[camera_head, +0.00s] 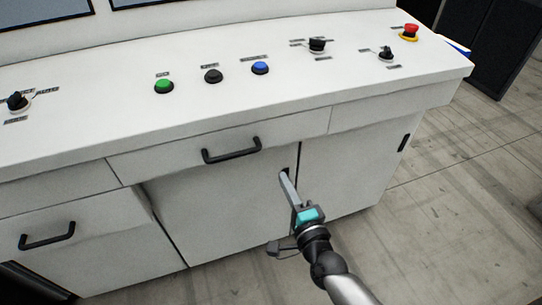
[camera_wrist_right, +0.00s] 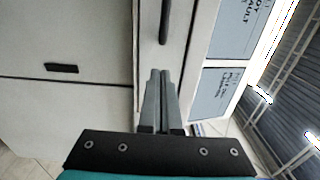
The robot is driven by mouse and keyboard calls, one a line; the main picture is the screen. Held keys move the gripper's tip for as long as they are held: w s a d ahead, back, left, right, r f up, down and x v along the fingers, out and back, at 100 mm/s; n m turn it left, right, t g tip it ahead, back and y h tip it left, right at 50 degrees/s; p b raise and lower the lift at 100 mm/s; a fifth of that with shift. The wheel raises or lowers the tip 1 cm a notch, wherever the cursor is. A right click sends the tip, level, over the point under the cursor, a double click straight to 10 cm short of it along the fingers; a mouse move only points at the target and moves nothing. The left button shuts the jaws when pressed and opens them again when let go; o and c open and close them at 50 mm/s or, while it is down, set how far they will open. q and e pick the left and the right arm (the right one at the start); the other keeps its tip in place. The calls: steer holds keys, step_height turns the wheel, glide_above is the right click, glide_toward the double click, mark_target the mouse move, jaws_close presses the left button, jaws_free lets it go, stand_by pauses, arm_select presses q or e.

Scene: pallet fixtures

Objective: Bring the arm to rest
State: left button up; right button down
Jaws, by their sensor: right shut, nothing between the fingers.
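My right gripper (camera_head: 285,177) reaches in from the lower right in the head view. Its long grey fingers are shut together with nothing between them. The fingertips appear in front of the white cabinet door, close to a small dark recess at its upper right corner; whether they touch it I cannot tell. In the wrist view the closed fingers of my right gripper (camera_wrist_right: 160,76) point towards the cabinet front, with a dark bar handle beyond the tips. My left gripper is not in view.
A white console (camera_head: 215,115) carries a green button (camera_head: 164,86), a black button (camera_head: 213,76), a blue button (camera_head: 260,68), several black knobs and a red emergency button (camera_head: 411,30). Drawer handles (camera_head: 232,150) stick out from its front. Open floor (camera_head: 455,215) lies at the right.

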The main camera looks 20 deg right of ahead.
steer(key=s+f+n+g+b, duration=0.1)
steer(key=s+f+n+g, duration=0.5)
steer(key=f, duration=0.9)
steer(key=s+f+n+g+b, duration=0.1)
steer(key=s+f+n+g, duration=0.2)
steer(key=s+f+n, duration=0.85)
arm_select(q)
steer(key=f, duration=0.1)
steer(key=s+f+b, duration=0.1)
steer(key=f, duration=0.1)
arm_select(e)
steer(key=s+d+f+n+g, duration=0.1)
steer(key=s+f+g, duration=0.3)
steer(key=s+f, duration=0.4)
steer(key=s+d+f+n+g, duration=0.1)
steer(key=s+f+g, duration=0.3)
steer(key=s+f, duration=0.4)
steer(key=s, duration=0.5)
steer(key=shift+h, duration=0.3)
steer(key=shift+d+n, duration=0.1)
steer(key=shift+n, duration=0.15)
